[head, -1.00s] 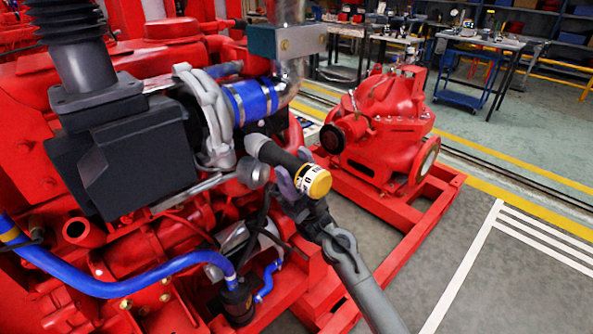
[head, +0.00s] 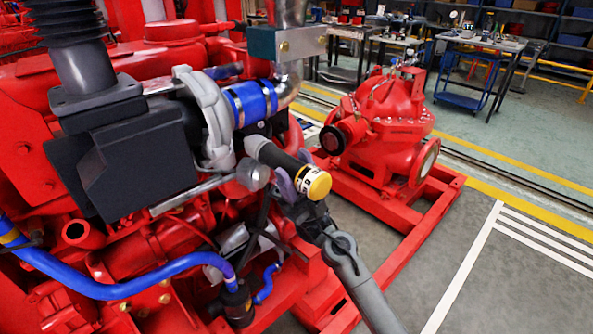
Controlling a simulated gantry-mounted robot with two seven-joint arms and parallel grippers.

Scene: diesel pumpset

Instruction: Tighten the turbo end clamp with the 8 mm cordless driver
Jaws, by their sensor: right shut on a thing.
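The turbo housing (head: 203,115) is grey, with a short blue hose (head: 250,101) joining it to a metal pipe (head: 291,78). Metal clamp bands circle the hose; the turbo end clamp (head: 233,106) is the band nearest the housing. My right gripper (head: 287,186) is shut on the cordless driver. The driver (head: 280,157) has a dark body, a grey front and a yellow end cap (head: 319,185) with a white label. It lies tilted just below the hose, its front towards the upper left. Its tip and any contact with the clamp screw cannot be made out. My left gripper is not in view.
A black box (head: 140,160) with a bellows stack stands left of the turbo. A blue hose (head: 110,289) runs low across the red engine. A red pump (head: 378,125) sits behind on a red frame. Open floor (head: 520,285) lies to the right.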

